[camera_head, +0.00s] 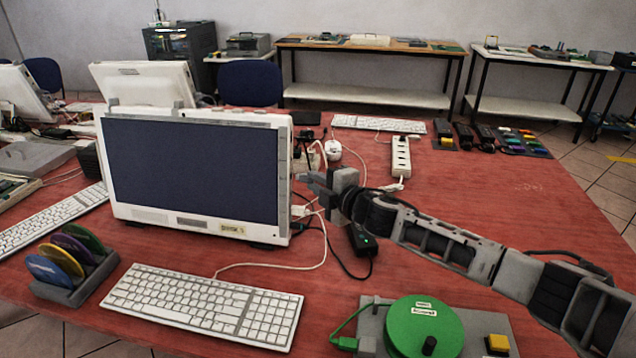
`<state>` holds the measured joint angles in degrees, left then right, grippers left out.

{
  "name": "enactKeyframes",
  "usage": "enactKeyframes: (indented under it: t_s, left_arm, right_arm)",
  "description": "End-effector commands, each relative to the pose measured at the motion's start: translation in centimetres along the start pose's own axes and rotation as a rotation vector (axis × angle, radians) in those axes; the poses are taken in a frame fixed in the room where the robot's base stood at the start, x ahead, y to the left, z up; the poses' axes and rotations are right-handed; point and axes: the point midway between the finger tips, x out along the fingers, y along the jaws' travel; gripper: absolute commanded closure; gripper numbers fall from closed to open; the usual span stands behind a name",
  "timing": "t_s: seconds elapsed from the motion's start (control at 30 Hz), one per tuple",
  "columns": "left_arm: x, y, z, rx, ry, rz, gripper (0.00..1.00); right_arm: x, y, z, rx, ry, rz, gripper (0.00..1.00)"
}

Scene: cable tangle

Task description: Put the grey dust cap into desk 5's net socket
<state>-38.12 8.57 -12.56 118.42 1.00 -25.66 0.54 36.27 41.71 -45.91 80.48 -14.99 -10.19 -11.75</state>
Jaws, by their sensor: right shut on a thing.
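My right gripper (314,181) reaches in from the right and is at the right edge of a white monitor (122,181). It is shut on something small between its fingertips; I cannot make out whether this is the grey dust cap. The monitor has a label (232,228) on its lower frame, too small to read surely. Cables and a white plug (299,211) are at its lower right side, just below the gripper. I cannot pick out the net socket. My left gripper is not in view.
A white keyboard (204,303) lies in front of the monitor. A black adapter (361,240) with a green light lies below my right wrist. A green reel (425,325) stands at the front, a power strip (401,157) behind. The red table (520,205) is clear at right.

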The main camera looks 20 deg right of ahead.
Motion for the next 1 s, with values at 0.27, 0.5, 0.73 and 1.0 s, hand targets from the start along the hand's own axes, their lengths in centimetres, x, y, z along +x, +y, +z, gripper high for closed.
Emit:
enactKeyframes:
  t_s: [0.27,0.5,0.73,1.0]
  left_arm:
    - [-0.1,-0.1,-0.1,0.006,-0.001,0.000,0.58]
    - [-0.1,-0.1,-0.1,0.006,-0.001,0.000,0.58]
    - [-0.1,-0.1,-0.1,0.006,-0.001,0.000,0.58]
    - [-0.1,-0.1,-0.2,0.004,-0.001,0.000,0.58]
  right_arm:
    - [0.4,0.0,-0.4,0.001,0.000,0.000,1.00]
    - [0.8,0.0,-0.7,0.000,0.000,0.000,1.00]
    - [1.1,0.0,-1.0,0.000,0.000,0.000,1.00]
    - [1.6,0.1,-1.4,0.000,0.001,0.001,1.00]
